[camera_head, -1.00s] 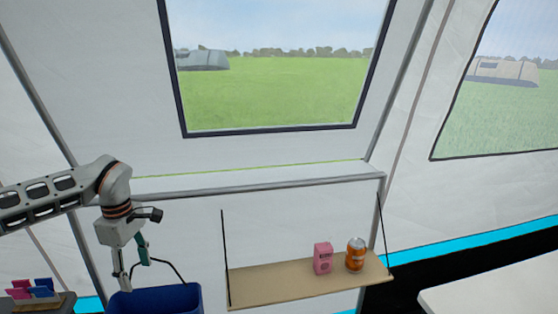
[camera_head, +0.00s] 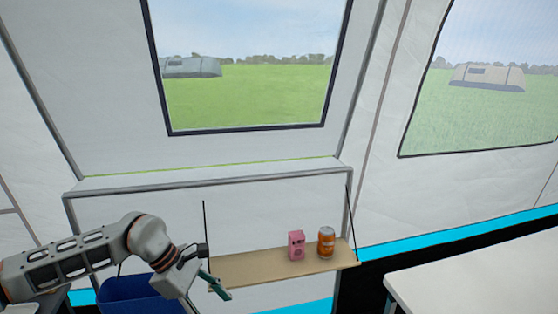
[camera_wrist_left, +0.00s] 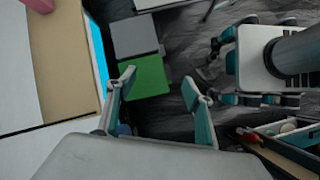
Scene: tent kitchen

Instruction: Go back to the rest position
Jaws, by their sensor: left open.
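My left arm comes in from the left in the head view, and my left gripper (camera_head: 218,284) hangs in front of the left end of the wooden shelf (camera_head: 240,270). In the left wrist view the two teal-and-grey fingers of my left gripper (camera_wrist_left: 158,84) are apart, with nothing between them. My right gripper does not show in the head view.
A pink carton (camera_head: 296,246) and an orange can (camera_head: 326,243) stand on the shelf's right half. A blue bin (camera_head: 135,297) is partly hidden behind my left arm. A white table (camera_head: 480,275) is at right. A green panel (camera_wrist_left: 150,78) lies below my gripper.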

